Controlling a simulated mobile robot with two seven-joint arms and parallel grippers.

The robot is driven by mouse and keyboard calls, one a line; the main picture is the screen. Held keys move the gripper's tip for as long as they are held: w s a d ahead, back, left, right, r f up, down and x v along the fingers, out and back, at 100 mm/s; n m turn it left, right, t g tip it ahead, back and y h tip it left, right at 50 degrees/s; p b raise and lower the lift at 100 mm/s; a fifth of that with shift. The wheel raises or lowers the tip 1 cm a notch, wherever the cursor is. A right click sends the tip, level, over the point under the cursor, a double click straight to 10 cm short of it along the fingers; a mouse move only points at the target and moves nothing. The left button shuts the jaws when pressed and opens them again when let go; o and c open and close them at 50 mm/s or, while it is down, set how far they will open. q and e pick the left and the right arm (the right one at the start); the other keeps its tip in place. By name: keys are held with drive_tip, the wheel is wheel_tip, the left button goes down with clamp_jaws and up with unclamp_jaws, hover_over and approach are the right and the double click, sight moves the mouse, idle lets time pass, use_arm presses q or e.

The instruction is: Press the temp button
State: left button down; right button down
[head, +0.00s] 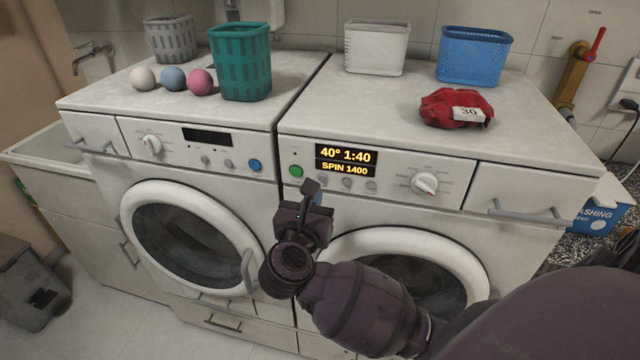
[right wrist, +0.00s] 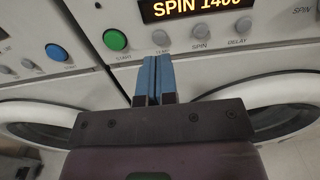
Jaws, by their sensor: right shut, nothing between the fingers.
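The right-hand washing machine (head: 450,200) has a lit display (head: 346,160) reading 40° 1:40 and SPIN 1400. Below it is a row of small grey buttons. The temp button (right wrist: 161,37) is the leftmost grey one, between the green start button (right wrist: 115,40) and the spin button (right wrist: 200,31). My right gripper (right wrist: 157,62) is shut and empty, its blue fingertips just below the temp button in the wrist picture. I cannot tell whether they touch the panel. In the head view, my right gripper (head: 311,187) is in front of the panel's left part. My left gripper is out of view.
A white knob (head: 424,184) sits right of the buttons. The left machine (head: 100,170) has a dark display and a blue button (head: 254,165). Baskets, several balls and a red cloth bundle (head: 456,108) lie on top, clear of my gripper.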

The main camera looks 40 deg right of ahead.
sight(323, 177)
drive_tip(key=x, duration=0.3)
drive_tip(key=shift+w+d, duration=0.4)
drive_tip(key=shift+d, duration=0.15)
drive_tip(key=shift+w, duration=0.1)
drive_tip(key=shift+w+d, duration=0.1)
drive_tip(key=shift+w, duration=0.05)
drive_tip(key=shift+w+d+r, duration=0.1)
drive_tip(key=shift+d+r, duration=0.05)
drive_tip(key=shift+d, duration=0.15)
drive_tip(key=shift+r, duration=0.1)
